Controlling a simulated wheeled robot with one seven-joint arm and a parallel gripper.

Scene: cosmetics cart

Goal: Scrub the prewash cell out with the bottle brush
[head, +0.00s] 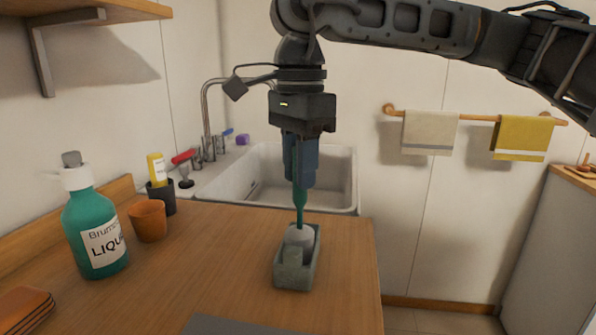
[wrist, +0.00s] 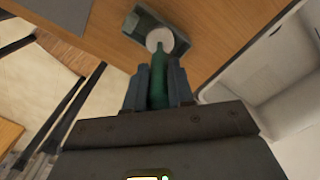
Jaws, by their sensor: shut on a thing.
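My gripper (head: 300,180) points straight down over the wooden counter, shut on the green handle of the bottle brush (head: 300,206). The brush is upright. Its white round head (head: 299,236) sits at the grey prewash cell (head: 294,274), a small stone-like box near the counter's right edge. How deep the head reaches inside is hard to tell. In the wrist view the green handle (wrist: 158,75) runs between the fingers to the pale head (wrist: 160,39), beside the walls of the grey cell (wrist: 147,22).
A white sink (head: 262,208) with a tap lies behind the cell. Left on the counter (head: 200,275) stand a green liquid bottle (head: 95,235), an orange cup (head: 147,220) and a dark cup (head: 161,197). Towels (head: 430,133) hang at the right. The counter around the cell is clear.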

